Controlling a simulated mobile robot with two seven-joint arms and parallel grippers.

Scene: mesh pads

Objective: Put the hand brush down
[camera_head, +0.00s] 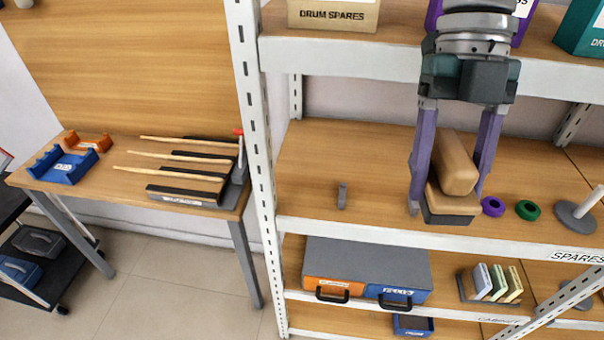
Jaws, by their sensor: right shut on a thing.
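The hand brush (458,163) is a tan wooden block with a dark bristle strip at its lower end. My right gripper (447,194) comes down from the top, its two purple fingers on either side of the brush and shut on it. The brush is at the front part of the middle wooden shelf (380,180); I cannot tell whether its bristles touch the board. The fingers hide part of its sides. My left gripper is not in view.
A purple ring (493,206), a green ring (527,210) and a grey peg stand (578,213) are right of the brush. A small grey piece (342,195) stands to the left, with clear board between. A white post (258,130) bounds the shelf's left side.

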